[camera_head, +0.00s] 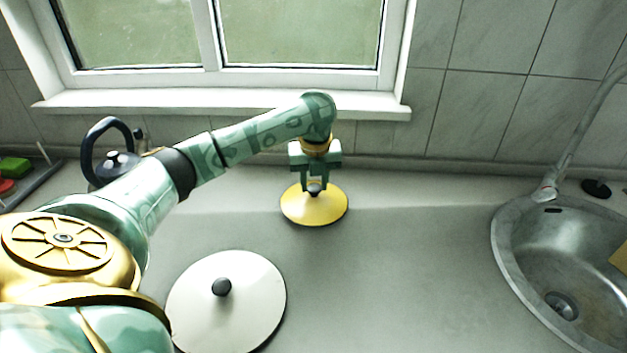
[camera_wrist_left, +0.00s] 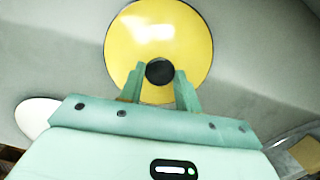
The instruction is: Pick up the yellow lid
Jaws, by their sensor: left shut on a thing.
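The yellow lid (camera_head: 314,209) is round with a dark knob and sits at the middle of the grey worktop. It fills the upper middle of the left wrist view (camera_wrist_left: 160,32). My left gripper (camera_head: 314,187) comes down from above and is shut on the lid's dark knob (camera_wrist_left: 159,72), one finger on each side. Whether the lid touches the worktop or hangs just above it I cannot tell. My right gripper is not in view.
A larger white lid (camera_head: 245,300) with a dark knob lies in front, to the left. A dark-handled kettle (camera_head: 113,165) stands behind my left arm. A metal sink (camera_head: 507,235) is at the right. The worktop between the yellow lid and the sink is clear.

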